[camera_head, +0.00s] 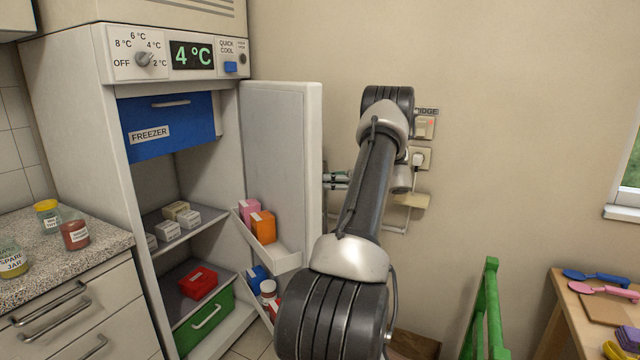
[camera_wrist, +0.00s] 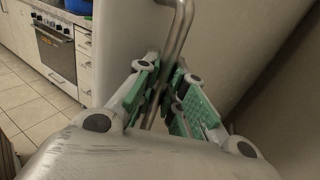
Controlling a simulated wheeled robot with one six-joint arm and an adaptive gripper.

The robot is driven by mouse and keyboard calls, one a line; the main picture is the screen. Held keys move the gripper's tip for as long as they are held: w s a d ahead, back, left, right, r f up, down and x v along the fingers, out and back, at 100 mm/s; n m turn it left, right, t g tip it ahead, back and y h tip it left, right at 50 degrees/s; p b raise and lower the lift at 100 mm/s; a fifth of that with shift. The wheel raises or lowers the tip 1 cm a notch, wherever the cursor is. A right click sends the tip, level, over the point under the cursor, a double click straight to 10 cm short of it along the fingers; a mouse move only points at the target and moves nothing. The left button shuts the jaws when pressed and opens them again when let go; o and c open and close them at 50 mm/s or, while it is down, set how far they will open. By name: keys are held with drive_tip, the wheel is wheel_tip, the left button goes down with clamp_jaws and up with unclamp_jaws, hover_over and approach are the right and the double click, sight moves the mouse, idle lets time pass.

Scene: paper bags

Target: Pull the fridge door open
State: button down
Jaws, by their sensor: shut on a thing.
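The fridge (camera_head: 85,130) stands at the left in the head view. Its door (camera_head: 282,140) is swung wide open to the right, showing the inside and the door shelves. The door's metal handle (camera_wrist: 178,45) shows in the wrist view, running between my fingers. My gripper (camera_wrist: 165,88) has green-padded fingers closed around the handle. In the head view my gripper (camera_head: 338,180) is partly hidden behind the door's edge and my arm.
A blue freezer flap (camera_head: 168,125) and shelves with small boxes are inside the fridge. A speckled counter (camera_head: 100,245) is at the left. A wall socket (camera_head: 419,158) is behind my arm. A green frame (camera_head: 488,310) and a wooden table (camera_head: 565,315) stand at the right.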

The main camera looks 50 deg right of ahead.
drive_tip(key=shift+s+f, duration=0.1)
drive_tip(key=c, duration=1.5)
unclamp_jaws()
drive_tip(key=shift+d, duration=0.1)
drive_tip(key=v, duration=1.2)
